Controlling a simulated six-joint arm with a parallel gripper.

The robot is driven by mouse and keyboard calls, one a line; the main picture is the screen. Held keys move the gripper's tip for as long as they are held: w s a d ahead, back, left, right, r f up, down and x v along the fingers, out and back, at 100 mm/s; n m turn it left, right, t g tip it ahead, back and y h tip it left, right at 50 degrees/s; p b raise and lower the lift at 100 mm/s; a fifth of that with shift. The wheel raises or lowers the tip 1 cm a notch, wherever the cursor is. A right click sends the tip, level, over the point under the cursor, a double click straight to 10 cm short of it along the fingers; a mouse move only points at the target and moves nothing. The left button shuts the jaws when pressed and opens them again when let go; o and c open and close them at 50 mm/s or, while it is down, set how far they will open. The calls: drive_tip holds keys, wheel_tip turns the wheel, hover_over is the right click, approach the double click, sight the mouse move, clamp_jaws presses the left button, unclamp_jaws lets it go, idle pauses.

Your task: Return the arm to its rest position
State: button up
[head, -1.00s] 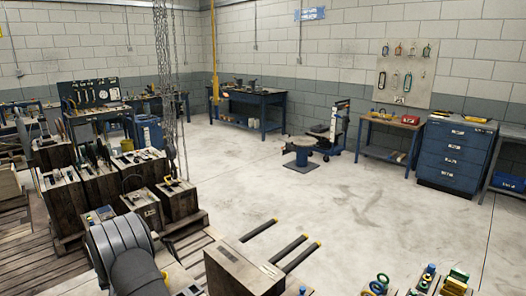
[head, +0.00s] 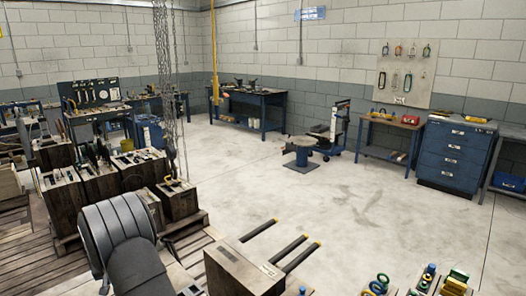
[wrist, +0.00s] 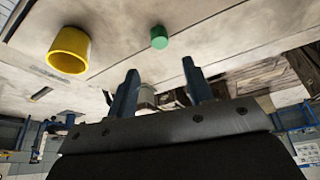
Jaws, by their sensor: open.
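My gripper (wrist: 160,68) shows in the wrist view as two blue fingers standing apart, with nothing held between them. Its fingers are clear of a yellow hollow cylinder (wrist: 69,50) at the upper left and a small green cylinder (wrist: 159,37) at the top middle. Both of these lie on a pale surface. In the head view, part of my grey arm stands at the lower left, and the gripper itself is out of sight.
Mould blocks (head: 62,200) stand on a wooden pallet (head: 186,226) behind my arm, under hanging chains (head: 166,75). Small coloured parts (head: 456,283) sit at bottom right.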

drive_tip(key=x, duration=0.8)
drive_tip(key=shift+w+a+f, duration=0.1)
drive_tip(key=shift+f, duration=0.25)
wheel_tip(320, 180, up, 5)
drive_tip(key=shift+w+f, duration=0.1)
drive_tip(key=w+d+r, duration=0.2)
drive_tip(key=d+r, duration=0.5)
drive_tip(key=d, duration=0.5)
drive_tip(key=w+d+m+h, duration=0.15)
drive_tip(key=w+d, duration=0.25)
drive_tip(key=d, duration=0.5)
drive_tip(key=w+d+m, duration=0.2)
drive_tip(key=w+d, duration=0.3)
drive_tip(key=d, duration=0.5)
drive_tip(key=w+d+m+h, duration=0.15)
drive_tip(key=w+d, duration=0.25)
drive_tip(key=d, duration=0.5)
drive_tip(key=s+d+f+m+h, duration=0.1)
drive_tip(key=d+m, duration=0.4)
drive_tip(key=d, duration=2.7)
drive_tip(key=shift+d+f+m, duration=0.2)
drive_tip(key=shift+f+m, duration=0.1)
drive_tip(key=shift+m, duration=0.1)
